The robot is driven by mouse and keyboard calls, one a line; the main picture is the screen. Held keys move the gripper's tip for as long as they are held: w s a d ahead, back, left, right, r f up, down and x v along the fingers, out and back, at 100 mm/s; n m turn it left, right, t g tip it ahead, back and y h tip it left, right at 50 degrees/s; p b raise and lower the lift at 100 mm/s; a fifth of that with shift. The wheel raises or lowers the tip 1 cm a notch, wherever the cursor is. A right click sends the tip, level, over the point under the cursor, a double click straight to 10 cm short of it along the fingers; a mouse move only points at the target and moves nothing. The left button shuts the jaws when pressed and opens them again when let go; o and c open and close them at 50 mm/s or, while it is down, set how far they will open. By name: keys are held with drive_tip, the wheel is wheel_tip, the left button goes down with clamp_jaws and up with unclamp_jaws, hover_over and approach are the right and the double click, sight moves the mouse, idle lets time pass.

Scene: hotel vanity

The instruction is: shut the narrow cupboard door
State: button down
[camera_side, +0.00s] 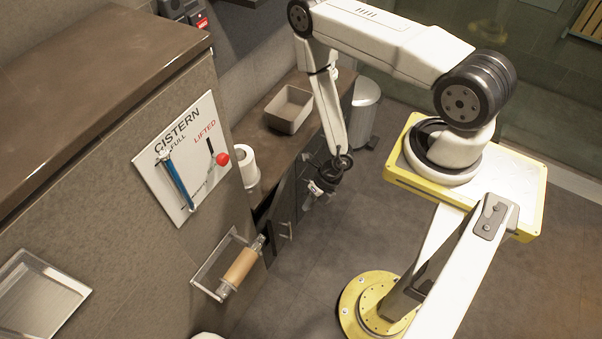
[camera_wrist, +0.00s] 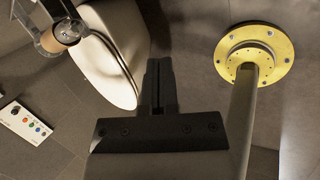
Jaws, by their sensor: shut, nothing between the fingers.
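The narrow cupboard door (camera_side: 277,217) is a dark panel with a small metal handle, low at the end of the vanity in the side view. A dark gap shows along its left upper edge, so it appears to stand ajar; how wide is hard to tell. My gripper (camera_side: 311,198) is just to the right of the door and slightly above its handle, apparently apart from it. In the wrist view my gripper (camera_wrist: 160,78) points over the floor with its two black fingers together and nothing between them. The door cannot be made out in the wrist view.
A toilet-paper holder (camera_side: 238,268) sticks out from the wall left of the door. A white roll (camera_side: 246,165) and a grey basin (camera_side: 289,109) are on the vanity top. A bin (camera_side: 365,103) stands behind. The toilet lid (camera_wrist: 112,45) shows in the wrist view. Open floor lies to the right.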

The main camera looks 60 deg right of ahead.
drive_tip(key=m, duration=0.4)
drive_tip(key=d+m+t, duration=0.1)
drive_tip(key=m, duration=0.3)
drive_tip(key=d+m, duration=0.1)
drive_tip(key=m, duration=0.3)
drive_tip(key=shift+s+f+m+y, duration=0.2)
drive_tip(key=shift+m+y, duration=0.2)
approach(273, 225)
wheel_tip(273, 225, down, 5)
drive_tip(key=a, duration=0.2)
drive_tip(key=shift+w+a+r, duration=0.15)
drive_tip(key=shift+w+a, duration=0.2)
drive_tip(key=shift+w, duration=0.4)
drive_tip(key=shift+w, duration=0.1)
